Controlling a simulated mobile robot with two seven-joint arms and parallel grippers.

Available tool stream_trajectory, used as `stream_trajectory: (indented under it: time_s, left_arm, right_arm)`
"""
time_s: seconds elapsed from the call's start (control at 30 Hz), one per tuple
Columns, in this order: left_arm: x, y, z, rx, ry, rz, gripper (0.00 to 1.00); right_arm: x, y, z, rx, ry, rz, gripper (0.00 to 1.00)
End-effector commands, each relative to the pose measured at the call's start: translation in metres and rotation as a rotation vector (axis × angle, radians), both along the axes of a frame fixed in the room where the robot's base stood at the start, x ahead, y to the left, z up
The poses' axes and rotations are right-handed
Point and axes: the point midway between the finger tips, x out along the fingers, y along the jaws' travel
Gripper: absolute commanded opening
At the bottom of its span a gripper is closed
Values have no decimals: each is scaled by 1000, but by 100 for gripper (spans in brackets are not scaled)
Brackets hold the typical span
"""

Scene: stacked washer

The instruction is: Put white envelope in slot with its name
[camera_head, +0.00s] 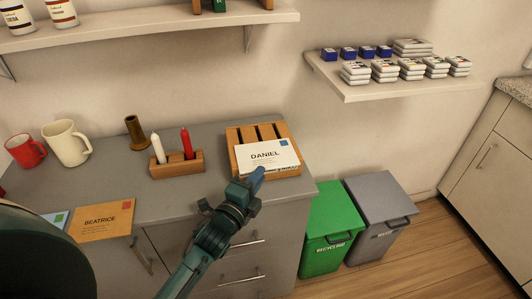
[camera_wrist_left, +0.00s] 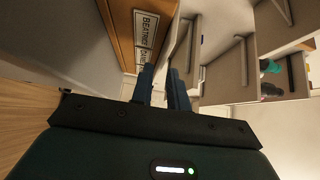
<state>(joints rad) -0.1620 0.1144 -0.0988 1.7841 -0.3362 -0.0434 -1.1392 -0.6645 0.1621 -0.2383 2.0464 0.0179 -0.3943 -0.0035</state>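The white envelope (camera_head: 265,155), marked DANIEL with a blue corner stamp, is at the wooden slot rack (camera_head: 235,136) on the grey counter. It is tilted and covers the rack's front; I cannot tell whether its lower edge is inside a slot. My left gripper (camera_head: 256,181) is just below the envelope's lower edge. In the left wrist view its two fingers (camera_wrist_left: 163,88) are a little apart, with nothing seen between them. The rack (camera_wrist_left: 124,25) shows there with BEATRICE and DANIEL labels (camera_wrist_left: 147,30). My right gripper is not seen.
An orange BEATRICE envelope (camera_head: 103,221) lies on the counter (camera_head: 150,205), with another envelope partly hidden beside it. A candle holder (camera_head: 177,164), brass cup (camera_head: 137,133) and two mugs stand left of the rack. Green (camera_head: 330,225) and grey bins stand right of the counter.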

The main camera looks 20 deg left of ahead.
Motion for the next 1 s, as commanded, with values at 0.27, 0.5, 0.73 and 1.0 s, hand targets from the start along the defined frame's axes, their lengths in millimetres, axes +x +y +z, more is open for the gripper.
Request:
stream_trajectory:
  time_s: [0.27,0.5,0.73,1.0]
  left_arm:
    - [20,-2,0,-1,1,-1,16]
    - [20,-2,0,-1,1,-1,9]
    - [20,-2,0,-1,1,-1,0]
    - [20,-2,0,-1,0,-1,0]
  right_arm:
    - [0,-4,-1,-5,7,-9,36]
    - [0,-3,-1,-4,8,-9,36]
    - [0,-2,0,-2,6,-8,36]
    - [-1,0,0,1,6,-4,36]
